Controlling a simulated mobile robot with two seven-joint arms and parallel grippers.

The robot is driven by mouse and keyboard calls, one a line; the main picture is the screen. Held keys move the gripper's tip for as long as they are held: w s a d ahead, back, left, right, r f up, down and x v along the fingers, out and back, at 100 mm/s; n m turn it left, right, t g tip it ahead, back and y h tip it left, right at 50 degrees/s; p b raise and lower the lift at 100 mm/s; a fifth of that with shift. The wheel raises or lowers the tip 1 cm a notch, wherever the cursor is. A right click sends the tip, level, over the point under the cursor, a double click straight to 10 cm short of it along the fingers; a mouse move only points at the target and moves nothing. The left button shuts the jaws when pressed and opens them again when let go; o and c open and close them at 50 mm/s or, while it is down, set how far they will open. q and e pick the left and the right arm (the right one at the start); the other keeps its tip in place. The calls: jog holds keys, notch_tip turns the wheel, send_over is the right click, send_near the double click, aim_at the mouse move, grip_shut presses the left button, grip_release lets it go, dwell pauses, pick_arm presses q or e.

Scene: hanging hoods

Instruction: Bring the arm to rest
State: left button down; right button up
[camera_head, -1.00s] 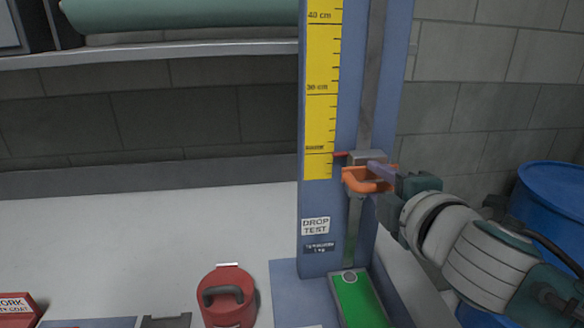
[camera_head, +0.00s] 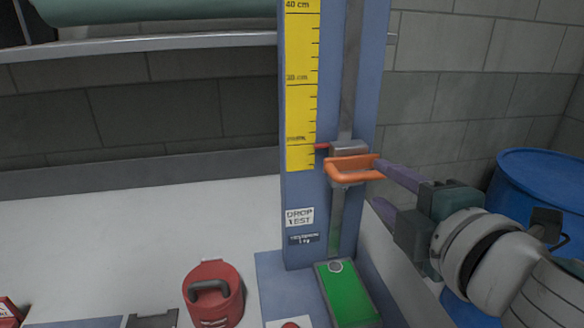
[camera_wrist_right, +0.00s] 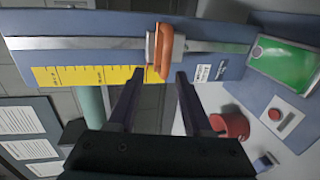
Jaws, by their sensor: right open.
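My right gripper (camera_head: 382,186) is open, with its two purple fingers spread, just right of the drop-test stand. Nothing shows between the fingers in the wrist view (camera_wrist_right: 158,78). An orange handle (camera_head: 337,176) sits on the grey slider (camera_head: 349,149) of the blue upright stand (camera_head: 300,258). In the head view the upper fingertip overlaps or nearly meets the handle's right end; I cannot tell if they touch. In the wrist view the handle (camera_wrist_right: 165,52) lies ahead of the fingertips. My left gripper is not in view.
A green pad (camera_head: 348,295) lies at the stand's foot. A red container with a dark handle (camera_head: 214,296) stands on the pale worktop (camera_head: 120,240). A blue barrel (camera_head: 545,190) stands right, close behind my right arm. A grey shelf edge (camera_head: 150,44) crosses the upper left.

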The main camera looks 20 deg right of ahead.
jog(key=shift+v, duration=0.85)
jog(key=s+a+f+m+g+y, duration=0.2)
jog(key=s+a+f+m+g, duration=0.15)
jog(key=s+m+g, duration=0.35)
jog(key=s+a+f+m+g+y, duration=0.2)
jog(key=s+a+f+m+g, duration=0.25)
jog(key=s, duration=0.55)
notch_tip(320, 180, up, 32)
jog(key=m+p, duration=0.1)
jog(key=p, duration=3)
jog(key=shift+s+d+f+m+p, duration=0.25)
jog(key=shift+s+d+m+p, duration=0.05)
jog(key=shift+s+m+p, duration=0.05)
